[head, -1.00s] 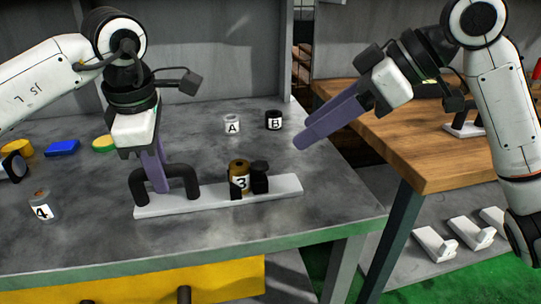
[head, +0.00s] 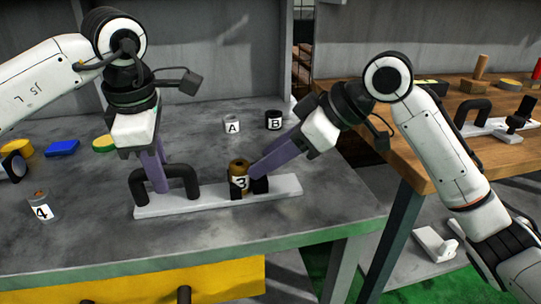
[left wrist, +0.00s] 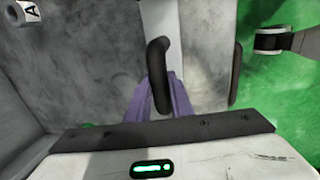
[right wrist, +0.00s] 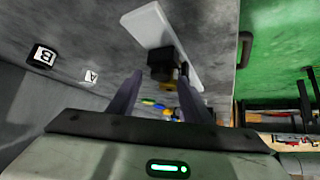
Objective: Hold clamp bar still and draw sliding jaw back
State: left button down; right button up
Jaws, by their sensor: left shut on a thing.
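The white clamp bar (head: 210,199) lies on the grey table with a black arched handle (head: 193,184) at its left end. My left gripper (head: 161,187) is shut on that handle, which also shows in the left wrist view (left wrist: 157,70). A brass cylinder marked 3 (head: 239,168) stands on the bar between black jaws. The black sliding jaw (head: 261,186) is on the cylinder's right, partly covered by my right gripper (head: 254,172). In the right wrist view the sliding jaw (right wrist: 161,62) lies between the right gripper's parted fingers (right wrist: 158,83), apparently untouched.
Cylinders A (head: 232,124) and B (head: 274,120) stand behind the bar, and cylinder 4 (head: 41,206) stands to the left. A blue block (head: 62,148) lies at the back left. A wooden table (head: 405,150) stands right, across a gap.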

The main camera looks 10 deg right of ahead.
grip_shut()
jog(key=shift+d, duration=2)
pick_arm(q)
jog(key=shift+a, duration=0.1)
pick_arm(e)
grip_release()
jog(key=shift+o, duration=0.3)
jog(key=shift+a, duration=0.1)
jog(key=v, duration=1.2)
